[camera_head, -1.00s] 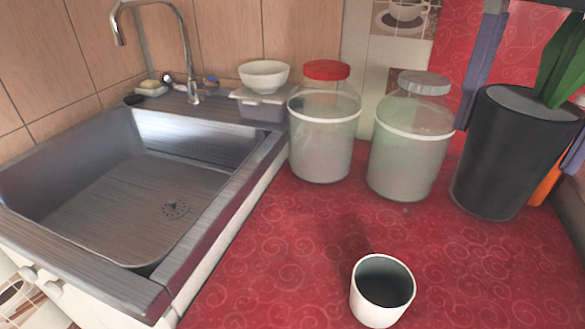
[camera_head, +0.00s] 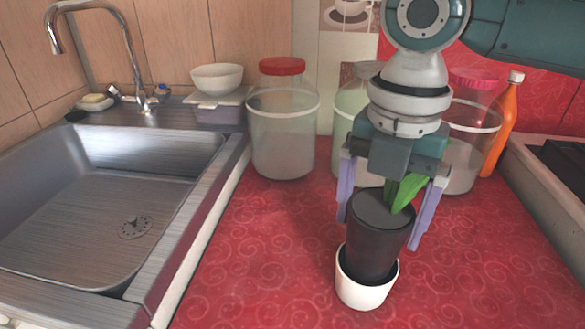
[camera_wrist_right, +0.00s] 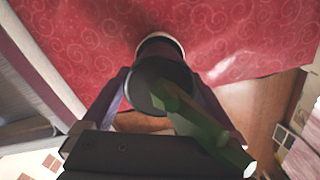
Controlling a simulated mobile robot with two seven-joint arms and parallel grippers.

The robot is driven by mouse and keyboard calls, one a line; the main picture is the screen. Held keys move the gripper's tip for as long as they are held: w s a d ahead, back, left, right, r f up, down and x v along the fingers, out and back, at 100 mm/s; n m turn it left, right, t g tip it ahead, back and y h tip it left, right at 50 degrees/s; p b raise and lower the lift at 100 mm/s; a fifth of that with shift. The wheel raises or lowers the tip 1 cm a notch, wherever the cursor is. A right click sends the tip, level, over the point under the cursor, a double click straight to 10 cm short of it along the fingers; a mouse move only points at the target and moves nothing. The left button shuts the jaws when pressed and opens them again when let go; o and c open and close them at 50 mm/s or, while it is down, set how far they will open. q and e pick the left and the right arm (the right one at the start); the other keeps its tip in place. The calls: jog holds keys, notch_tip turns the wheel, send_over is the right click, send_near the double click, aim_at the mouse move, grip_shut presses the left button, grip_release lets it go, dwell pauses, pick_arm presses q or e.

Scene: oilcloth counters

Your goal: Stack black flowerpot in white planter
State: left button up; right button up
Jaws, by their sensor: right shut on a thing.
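The black flowerpot (camera_head: 376,240) with a green plant (camera_head: 403,192) is held by my right gripper (camera_head: 385,222), whose purple fingers are on its left and right sides. The pot tilts slightly, and its lower end is at the mouth of the white planter (camera_head: 364,290), seemingly inside it. How deep it sits I cannot tell. The planter stands on the red counter. In the right wrist view the pot (camera_wrist_right: 158,84) is between the fingers, and a sliver of the white planter's rim (camera_wrist_right: 160,37) shows beyond it. My left gripper is not in view.
Clear jars, one with a red lid (camera_head: 283,125), stand behind on the red counter (camera_head: 250,260). An orange bottle (camera_head: 502,125) stands at the back right. A metal sink (camera_head: 110,210) is at left, with a white bowl (camera_head: 217,77) on a container behind it. Counter around the planter is clear.

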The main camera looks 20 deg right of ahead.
notch_tip(320, 180, down, 3)
jog(key=shift+f+b, duration=0.1)
jog(key=shift+b, duration=0.25)
jog(key=shift+f, duration=0.2)
jog(key=shift+f, duration=0.3)
jog(key=o, duration=1.3)
